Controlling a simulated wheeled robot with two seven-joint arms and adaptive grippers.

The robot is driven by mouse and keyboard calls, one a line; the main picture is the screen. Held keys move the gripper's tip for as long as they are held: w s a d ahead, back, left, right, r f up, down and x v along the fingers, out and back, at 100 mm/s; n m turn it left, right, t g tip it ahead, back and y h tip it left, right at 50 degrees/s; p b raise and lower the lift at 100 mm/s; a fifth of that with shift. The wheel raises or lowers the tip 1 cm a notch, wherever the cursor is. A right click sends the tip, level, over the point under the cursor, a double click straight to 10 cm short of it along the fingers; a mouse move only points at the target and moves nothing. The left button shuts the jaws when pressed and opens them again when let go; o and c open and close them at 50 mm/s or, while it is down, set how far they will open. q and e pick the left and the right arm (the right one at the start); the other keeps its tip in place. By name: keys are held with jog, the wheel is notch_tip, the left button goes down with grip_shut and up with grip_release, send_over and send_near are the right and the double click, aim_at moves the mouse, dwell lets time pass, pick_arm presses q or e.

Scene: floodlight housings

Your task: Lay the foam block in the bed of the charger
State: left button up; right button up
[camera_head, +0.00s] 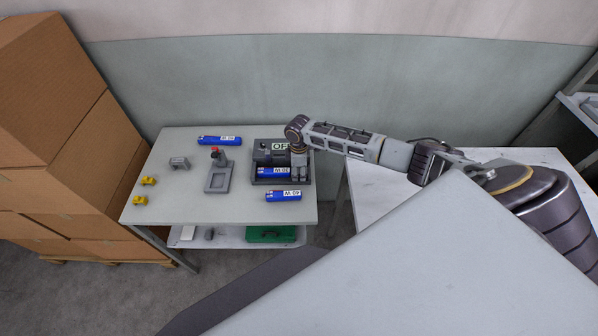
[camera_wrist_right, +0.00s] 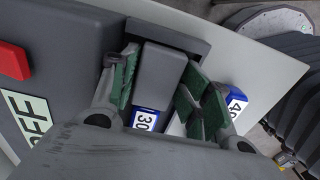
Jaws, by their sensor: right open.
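The charger (camera_head: 262,153) is a dark grey unit with an OFF label, at the right of the table; its bed holds a blue 30 W pack (camera_head: 272,171). My right gripper (camera_head: 299,174) points down over the right part of the bed. In the right wrist view the open fingers (camera_wrist_right: 160,92) stand either side of a plain grey block (camera_wrist_right: 166,75), which looks like the foam block. It lies within the dark bed wall (camera_wrist_right: 182,35), beside the blue pack (camera_wrist_right: 145,119). Contact with the fingers is unclear. My left gripper is not in view.
A blue 40 W pack (camera_head: 283,195) lies in front of the charger; another (camera_head: 220,140) lies at the back. The table's front middle is clear.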

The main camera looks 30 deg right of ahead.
jog(key=shift+w+d+r, duration=0.25)
jog(key=shift+w+r, duration=0.1)
jog(key=shift+r, duration=0.35)
notch_tip(320, 180, up, 11)
jog(key=shift+s+a+f, duration=0.2)
jog(key=shift+s, duration=0.1)
jog(key=shift+f, duration=0.1)
